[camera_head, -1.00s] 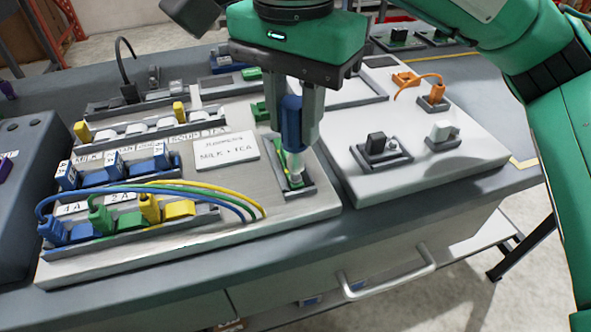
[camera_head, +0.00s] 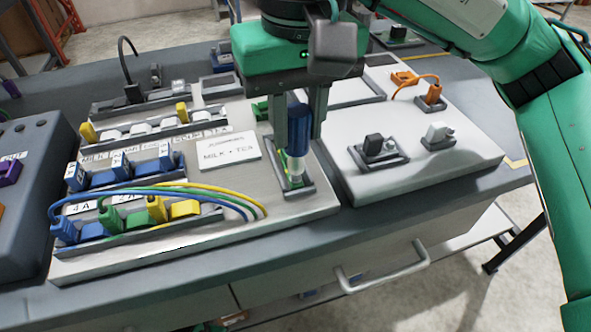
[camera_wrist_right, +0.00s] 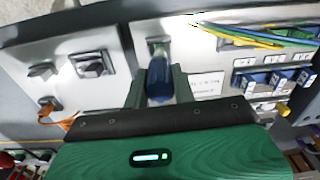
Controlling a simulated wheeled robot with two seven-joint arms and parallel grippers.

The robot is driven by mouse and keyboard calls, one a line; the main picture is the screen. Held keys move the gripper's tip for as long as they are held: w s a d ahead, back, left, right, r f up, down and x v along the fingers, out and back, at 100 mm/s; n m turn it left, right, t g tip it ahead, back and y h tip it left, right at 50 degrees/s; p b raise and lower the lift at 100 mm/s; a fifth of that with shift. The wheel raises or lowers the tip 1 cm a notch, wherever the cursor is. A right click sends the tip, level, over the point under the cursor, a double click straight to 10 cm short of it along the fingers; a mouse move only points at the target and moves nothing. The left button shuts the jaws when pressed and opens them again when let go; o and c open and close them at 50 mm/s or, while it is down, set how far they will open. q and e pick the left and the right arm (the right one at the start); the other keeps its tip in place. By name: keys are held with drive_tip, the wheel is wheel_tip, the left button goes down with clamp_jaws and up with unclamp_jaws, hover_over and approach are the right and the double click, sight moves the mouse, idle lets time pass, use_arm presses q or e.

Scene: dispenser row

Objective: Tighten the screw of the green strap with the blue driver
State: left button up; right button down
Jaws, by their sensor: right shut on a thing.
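The blue driver (camera_head: 298,132) stands roughly upright between the fingers of my right gripper (camera_head: 299,118), which is shut on its handle. Its pale lower end reaches down to the green strap (camera_head: 284,160) in a grey frame on the white panel. The gripper and driver hide most of the strap, and the screw cannot be made out. In the right wrist view the driver (camera_wrist_right: 159,82) points away between the fingers, with the frame (camera_wrist_right: 158,47) just beyond it. My left gripper is not in view.
A "MILK + TEA" card (camera_head: 228,152) lies left of the driver. Blue, green and yellow cables (camera_head: 190,190) arc over the left panel.

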drive_tip(key=n, duration=0.8)
drive_tip(key=shift+w+d+n+p, duration=0.1)
drive_tip(key=shift+d+n+p, duration=0.05)
drive_tip(key=shift+n+p, duration=0.2)
drive_tip(key=shift+n, duration=0.85)
drive_tip(key=n, duration=0.3)
drive_tip(key=shift+w+f+p, duration=0.1)
drive_tip(key=shift+f+p, duration=0.1)
drive_tip(key=shift+p, duration=0.2)
drive_tip(key=shift+f+n, duration=0.1)
drive_tip(key=shift+n, duration=0.2)
drive_tip(key=shift+f, duration=0.1)
